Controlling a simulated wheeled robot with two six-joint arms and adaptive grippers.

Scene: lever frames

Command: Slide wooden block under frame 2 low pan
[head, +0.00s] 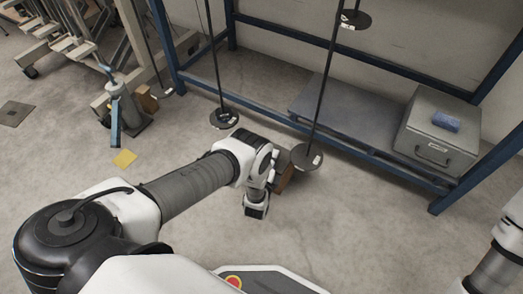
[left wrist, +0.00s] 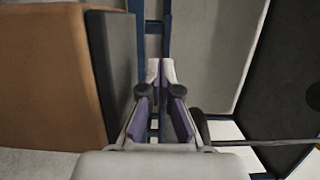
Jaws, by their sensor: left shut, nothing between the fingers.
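A brown wooden block (head: 286,179) sits on the floor in the head view, partly hidden by my left wrist and by a round dark hanging pan (head: 307,157). The pan hangs on a rod just above and to the right of the block; I cannot tell whether they touch. My left gripper (left wrist: 160,75) is shut and empty. In the left wrist view a large brown block (left wrist: 48,78) with a dark grey side stands to the left of the fingers, apart from them. In the head view my left wrist hides the fingers. My right gripper is out of view.
Other pans hang at the middle (head: 224,118), far left and upper right. A blue rack (head: 400,168) holds a grey metal box (head: 437,132) with a blue item on top. A jack-like tool (head: 116,112) and a yellow card (head: 124,159) are at left. Front floor is clear.

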